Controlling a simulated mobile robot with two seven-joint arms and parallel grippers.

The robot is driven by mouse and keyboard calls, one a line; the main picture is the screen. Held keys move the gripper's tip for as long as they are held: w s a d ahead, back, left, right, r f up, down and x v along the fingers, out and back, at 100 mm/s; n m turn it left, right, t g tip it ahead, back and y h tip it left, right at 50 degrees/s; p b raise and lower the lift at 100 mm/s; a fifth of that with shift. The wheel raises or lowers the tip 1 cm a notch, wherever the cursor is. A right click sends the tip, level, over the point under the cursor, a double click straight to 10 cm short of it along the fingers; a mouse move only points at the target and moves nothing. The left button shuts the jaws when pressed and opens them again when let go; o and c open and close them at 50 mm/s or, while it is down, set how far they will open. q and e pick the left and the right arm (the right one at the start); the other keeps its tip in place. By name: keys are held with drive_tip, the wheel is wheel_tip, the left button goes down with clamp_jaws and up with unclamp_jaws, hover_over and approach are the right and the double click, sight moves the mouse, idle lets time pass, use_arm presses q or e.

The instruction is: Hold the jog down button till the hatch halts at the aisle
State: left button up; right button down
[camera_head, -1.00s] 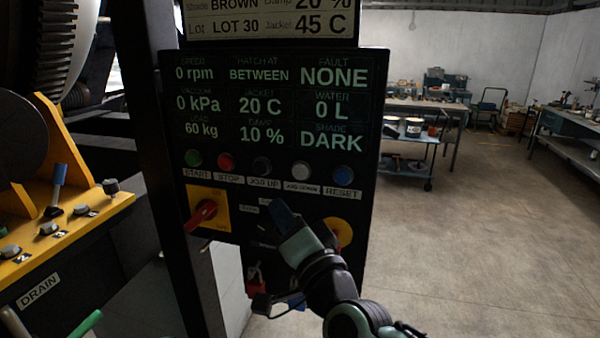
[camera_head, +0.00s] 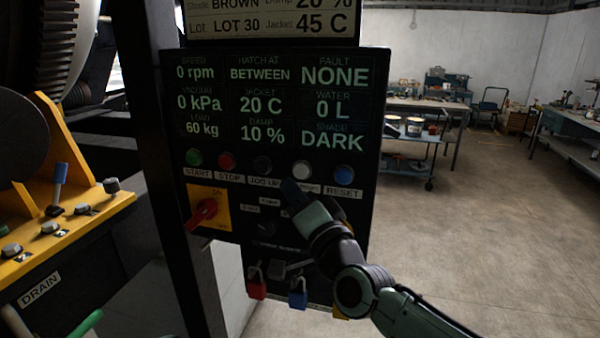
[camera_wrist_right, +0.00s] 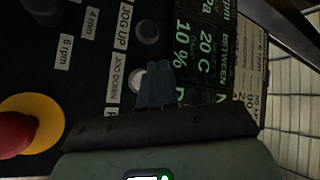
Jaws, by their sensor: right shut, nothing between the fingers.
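The white jog down button (camera_head: 301,169) sits in the button row of the black control panel (camera_head: 222,262); its label is partly covered by my gripper. My right gripper (camera_head: 290,187) is shut and empty, its dark fingertips just below and left of that button. In the right wrist view the fingertips (camera_wrist_right: 148,66) are beside the white button (camera_wrist_right: 137,80), overlapping its edge in the picture; I cannot tell whether they touch. The display (camera_head: 270,103) reads hatch at BETWEEN, fault NONE. I cannot make out the hatch. My left gripper is not in view.
The dark jog up button (camera_head: 262,165) and blue reset button (camera_head: 344,174) flank it. A red rotary switch (camera_head: 204,211) is lower left; red (camera_head: 257,285) and blue (camera_head: 297,294) padlocks hang below. A red emergency stop (camera_wrist_right: 16,132) shows in the wrist view. Floor at right is clear.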

sight(301, 171)
drive_tip(key=shift+w+d, duration=0.25)
drive_tip(key=shift+w, duration=0.45)
drive_tip(key=shift+w+d, duration=0.2)
drive_tip(key=shift+w, duration=0.45)
drive_tip(key=shift+w, duration=0.1)
idle(1.0)
drive_tip(key=shift+w+d+b, duration=0.15)
drive_tip(key=shift+w+b, duration=0.15)
drive_tip(key=shift+w, duration=0.05)
drive_tip(key=shift+w+d, duration=0.15)
drive_tip(key=shift+w, duration=0.25)
idle(1.9)
drive_tip(key=shift+s, duration=0.1)
idle(2.3)
drive_tip(key=shift+s+a, duration=0.3)
drive_tip(key=shift+s, duration=0.4)
